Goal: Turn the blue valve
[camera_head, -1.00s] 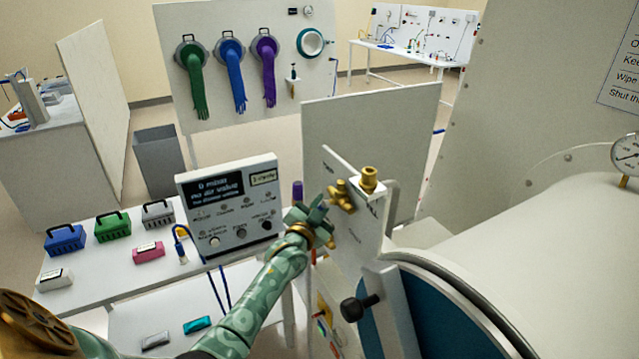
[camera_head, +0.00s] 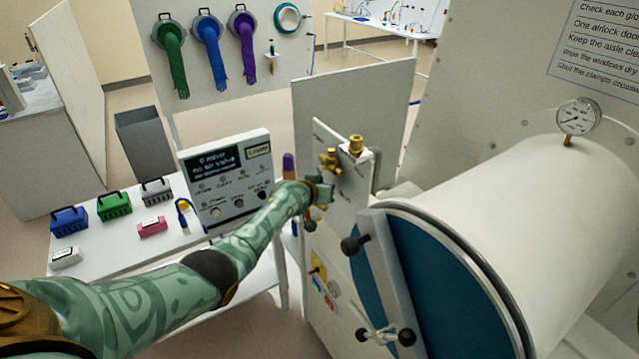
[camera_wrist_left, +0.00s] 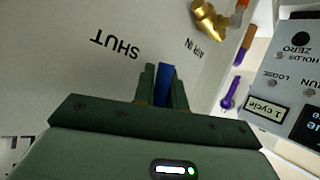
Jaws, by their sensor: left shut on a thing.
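The blue valve handle (camera_wrist_left: 166,74) shows as a narrow upright blue piece between my left fingers in the left wrist view. My left gripper (camera_wrist_left: 165,88) is shut on it, and the fingers hide its sides and base. "SHUT" is printed on the pale panel (camera_wrist_left: 70,75) beside the handle. In the head view my left gripper (camera_head: 322,192) is at the face of the upright panel (camera_head: 350,200), just below the brass fittings (camera_head: 330,160). The blue handle cannot be made out there. My right gripper is in neither view.
A control box (camera_head: 228,180) stands on the bench left of my gripper. The big white chamber (camera_head: 520,210) with a blue door (camera_head: 450,280) and black clamp knob (camera_head: 352,245) stands right. A brass fitting (camera_wrist_left: 208,20) marked "AIR IN" is near the gripper.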

